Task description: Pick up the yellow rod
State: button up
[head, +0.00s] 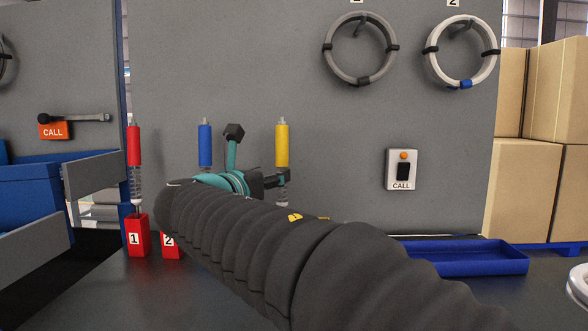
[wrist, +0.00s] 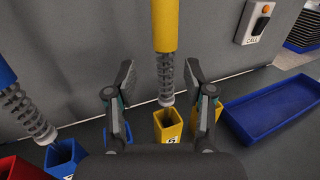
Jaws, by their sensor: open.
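The yellow rod (head: 282,146) stands upright in front of the grey panel, with a yellow upper part and a spring-like lower part. In the wrist view the yellow rod (wrist: 165,30) hangs down between the fingers of my gripper (wrist: 158,90). The gripper is open, with one finger on each side of the rod's spring part and a gap to both. A yellow holder (wrist: 168,126) stands below the rod's lower tip. In the head view my gripper (head: 277,179) is beside the rod's lower part, and my arm hides the yellow holder.
A blue rod (head: 205,146) and a red rod (head: 134,146) stand to the left, with a red holder (head: 137,238) under the red one. A blue holder (wrist: 62,157) is at lower left. A blue tray (head: 468,260) lies right. A call box (head: 401,169) is on the panel.

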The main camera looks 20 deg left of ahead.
jog(key=w, duration=0.2)
jog(key=w+d, duration=0.1)
jog(key=w, duration=0.1)
jog(key=shift+w+d, duration=0.2)
jog(key=shift+w, duration=0.1)
grip_shut()
